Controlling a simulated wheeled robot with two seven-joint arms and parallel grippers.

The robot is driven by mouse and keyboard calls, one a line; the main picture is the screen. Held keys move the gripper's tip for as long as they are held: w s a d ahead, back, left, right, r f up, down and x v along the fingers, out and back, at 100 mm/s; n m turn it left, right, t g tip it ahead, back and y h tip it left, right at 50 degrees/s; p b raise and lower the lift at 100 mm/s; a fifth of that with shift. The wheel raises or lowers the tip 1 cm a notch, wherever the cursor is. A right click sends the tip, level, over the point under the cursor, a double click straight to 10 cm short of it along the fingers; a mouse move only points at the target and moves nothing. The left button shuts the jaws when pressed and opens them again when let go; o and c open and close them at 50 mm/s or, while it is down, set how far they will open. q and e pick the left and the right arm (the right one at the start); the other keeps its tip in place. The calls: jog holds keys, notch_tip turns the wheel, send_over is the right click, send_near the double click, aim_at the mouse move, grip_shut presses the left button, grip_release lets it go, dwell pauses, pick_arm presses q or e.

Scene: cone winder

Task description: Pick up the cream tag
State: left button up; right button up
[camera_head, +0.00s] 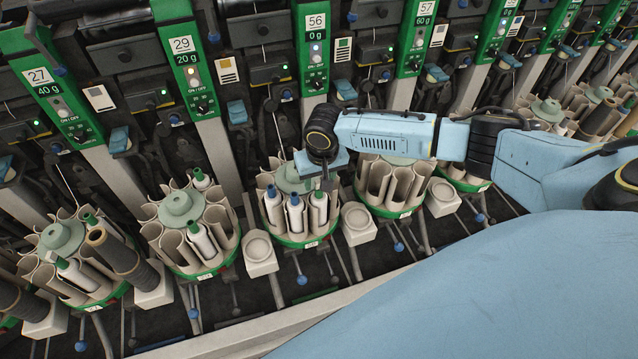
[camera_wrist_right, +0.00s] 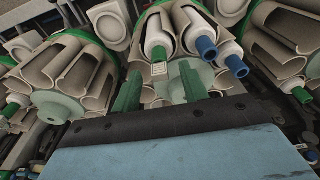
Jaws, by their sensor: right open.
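In the right wrist view a small cream tag (camera_wrist_right: 158,69) with a fine printed pattern shows at the green-tipped bobbin (camera_wrist_right: 158,52). I cannot tell whether it hangs from the tip or lies against it. My right gripper (camera_wrist_right: 172,92) is open, its dark green fingers pointing towards the carousel, with the tag beyond and between them. In the head view the right gripper (camera_head: 326,182) is over the middle carousel (camera_head: 290,242), close to its bobbins. The tag cannot be made out there. My left gripper is not in view.
Two blue-tipped bobbins (camera_wrist_right: 207,48) stand beside the green-tipped one. Neighbouring carousels (camera_head: 190,262) stand close on both sides, with small cream cups (camera_head: 260,254) between them. The winder's green number panels (camera_head: 187,65) rise behind, with printed cards (camera_head: 227,70) on the frame.

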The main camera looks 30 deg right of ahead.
aim_at(319, 182)
jog(key=c, duration=0.8)
jog(key=shift+r, duration=0.15)
notch_tip(319, 182, up, 13)
jog(key=p, duration=0.5)
dwell(0.5)
